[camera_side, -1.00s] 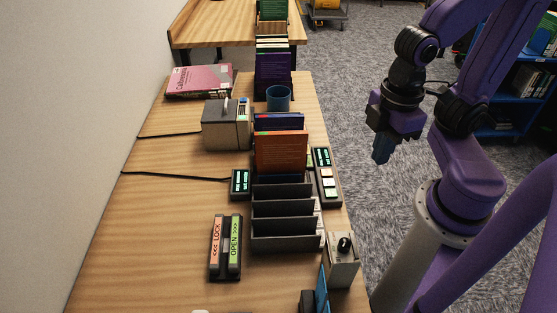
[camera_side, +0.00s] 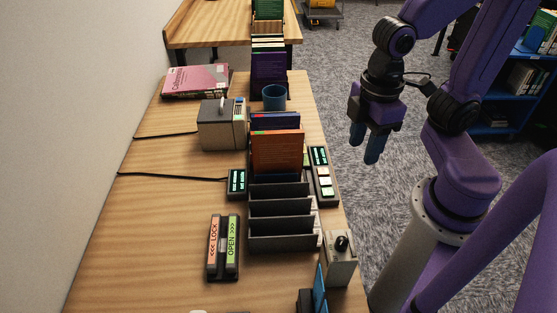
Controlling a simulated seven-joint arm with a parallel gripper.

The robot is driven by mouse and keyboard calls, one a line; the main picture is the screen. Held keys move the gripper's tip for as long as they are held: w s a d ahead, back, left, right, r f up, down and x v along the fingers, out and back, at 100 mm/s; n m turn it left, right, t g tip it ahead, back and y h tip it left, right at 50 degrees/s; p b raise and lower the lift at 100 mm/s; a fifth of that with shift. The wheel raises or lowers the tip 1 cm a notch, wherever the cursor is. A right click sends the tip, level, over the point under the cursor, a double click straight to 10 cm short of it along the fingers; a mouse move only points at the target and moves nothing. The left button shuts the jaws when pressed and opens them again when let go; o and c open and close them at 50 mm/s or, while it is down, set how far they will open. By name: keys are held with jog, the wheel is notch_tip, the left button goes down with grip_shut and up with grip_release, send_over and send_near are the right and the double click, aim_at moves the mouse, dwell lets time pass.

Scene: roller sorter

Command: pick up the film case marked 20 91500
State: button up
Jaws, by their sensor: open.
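My gripper (camera_side: 364,149) hangs open and empty, pointing down, to the right of the table and over the carpet. An orange case (camera_side: 277,152) stands upright in the dark slotted sorter (camera_side: 282,243), with blue cases (camera_side: 275,121) just behind it. The sorter's front slots look empty. More dark purple cases (camera_side: 268,68) stand in a row farther back. A blue upright item (camera_side: 320,290) is partly cut off at the bottom edge. No number 20 91500 can be read on any case, so I cannot tell which one bears it.
A LOCK/OPEN switch block (camera_side: 223,247), small displays (camera_side: 237,183), a grey box with a black knob (camera_side: 340,257), a boxy grey device (camera_side: 221,124), a blue cup (camera_side: 274,97) and pink books (camera_side: 195,81) stand around the sorter. The table's left side is largely clear.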

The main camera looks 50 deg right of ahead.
jog(key=w+a+r+m, duration=0.2)
jog(key=w, duration=1.1)
jog(key=r+m, duration=0.1)
jog(key=r, duration=0.1)
send_over(276, 132)
jog(key=f, duration=1.2)
jog(key=shift+d+f, duration=0.2)
jog(key=shift+d, duration=0.15)
jog(key=shift+a+f, duration=0.2)
jog(key=shift+f, duration=1.15)
jog(key=shift+a+f, duration=0.15)
jog(key=shift+f, duration=1.15)
jog(key=shift+f, duration=0.25)
grip_shut()
